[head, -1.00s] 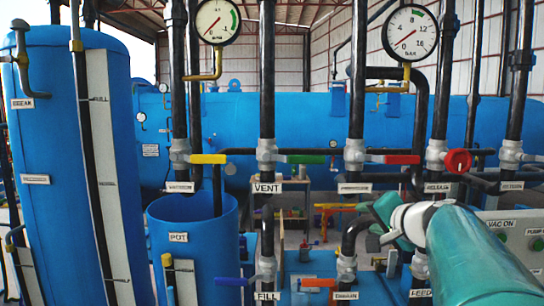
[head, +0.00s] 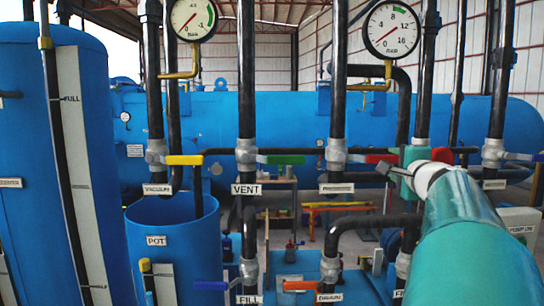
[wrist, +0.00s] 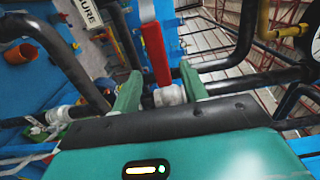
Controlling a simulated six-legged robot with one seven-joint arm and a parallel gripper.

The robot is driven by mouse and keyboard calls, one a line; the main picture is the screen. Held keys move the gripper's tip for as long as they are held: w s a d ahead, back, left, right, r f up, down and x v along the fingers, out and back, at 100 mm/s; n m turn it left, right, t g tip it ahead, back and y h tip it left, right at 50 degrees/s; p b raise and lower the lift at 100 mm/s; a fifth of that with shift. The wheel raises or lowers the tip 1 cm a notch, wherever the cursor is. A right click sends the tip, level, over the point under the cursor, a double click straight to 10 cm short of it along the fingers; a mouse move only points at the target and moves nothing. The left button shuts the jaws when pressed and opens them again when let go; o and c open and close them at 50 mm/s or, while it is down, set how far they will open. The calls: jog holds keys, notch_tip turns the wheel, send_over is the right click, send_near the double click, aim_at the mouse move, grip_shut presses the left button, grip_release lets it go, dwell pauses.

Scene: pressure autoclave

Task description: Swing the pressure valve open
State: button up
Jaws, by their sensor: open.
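The pressure valve has a red lever (head: 381,158) that lies level, pointing right from its grey valve body (head: 336,154) on a black vertical pipe. A label (head: 336,188), hard to read, sits below it. My green gripper (head: 405,168) is at the right end of the lever, partly hidden by my own arm. In the wrist view my gripper (wrist: 160,82) is open, and the red lever (wrist: 156,50) runs between and beyond its two fingers. I cannot tell whether either finger touches it.
A yellow lever (head: 184,160) and a green lever (head: 284,160) stand left on neighbouring pipes. Orange (head: 300,285) and blue (head: 210,286) levers are below. Gauges (head: 391,31) hang above. Vertical pipes crowd the space.

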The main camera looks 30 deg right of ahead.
aim_at(386, 159)
jog(key=x, duration=0.5)
jog(key=shift+w, duration=0.15)
jog(key=shift+c, duration=0.4)
grip_shut()
